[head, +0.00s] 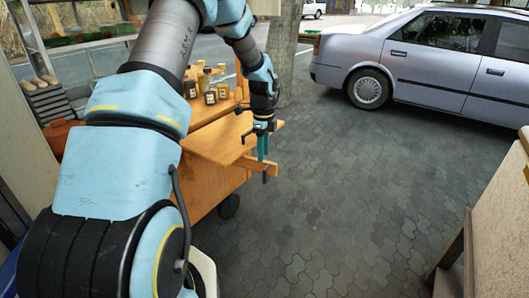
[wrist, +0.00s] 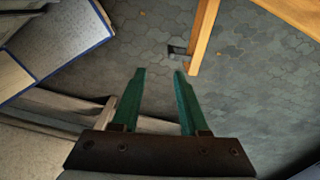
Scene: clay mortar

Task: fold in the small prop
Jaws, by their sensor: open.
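The small prop (head: 256,166) is a wooden bar sticking out from under the leaf (head: 215,142) of a wooden cart, with a dark piece at its outer end. In the wrist view the prop (wrist: 203,36) runs down from the top edge, with the dark piece (wrist: 177,51) on its left side. My gripper (head: 263,157) has teal fingers and hangs close to the prop's outer end in the head view. In the wrist view my gripper (wrist: 159,74) is open and empty, with the prop's end just beyond the right fingertip. I cannot tell whether they touch.
Several jars and bottles (head: 208,84) stand on the cart behind the leaf. A silver car (head: 430,58) is parked at the back right. A tan board or table (head: 492,225) stands at the right edge. The paving (head: 340,190) between is clear.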

